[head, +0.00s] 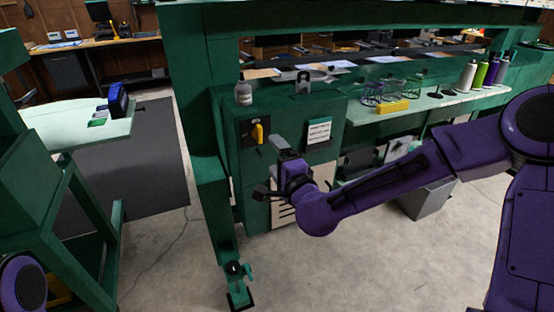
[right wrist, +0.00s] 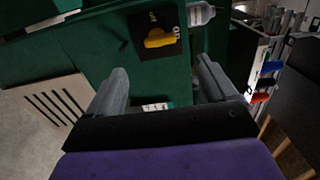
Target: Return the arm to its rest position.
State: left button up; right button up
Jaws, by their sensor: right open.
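My right gripper (head: 277,165) is at the end of the purple arm that comes in from the right in the head view. It is in front of the green cabinet of the machine. In the right wrist view my right gripper (right wrist: 160,85) has its two grey fingers wide apart with nothing between them. The yellow rotary switch (head: 257,133) on a black plate is just beyond and left of the gripper in the head view. The switch (right wrist: 160,38) also shows above the fingers in the right wrist view, apart from them. My left gripper is not in view.
A green post (head: 205,150) stands left of the gripper. A pale green table (head: 75,125) is at the left. The front floor is clear.

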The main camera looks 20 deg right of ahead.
dwell(0.3)
jog(key=s+d+f+n+g+h, duration=0.1)
jog(key=s+d+f+n+g, duration=0.25)
jog(key=f, duration=0.85)
jog(key=s+f+n+g+h, duration=0.1)
jog(key=s+f+n+g, duration=0.25)
jog(key=s+f, duration=0.6)
jog(key=s+d+f+n+g+h, duration=0.1)
jog(key=s+d+f+n+g, duration=0.1)
jog(key=s+f, duration=0.7)
jog(key=s+d+f+n+g+h, duration=0.1)
jog(key=s+d+f+g, duration=0.3)
jog(key=s+f, duration=0.5)
jog(key=s+n+g, duration=0.1)
jog(key=s, duration=0.3)
jog(key=shift+s+d+g, duration=0.15)
jog(key=shift+s+g, duration=0.25)
jog(key=shift+f, duration=0.1)
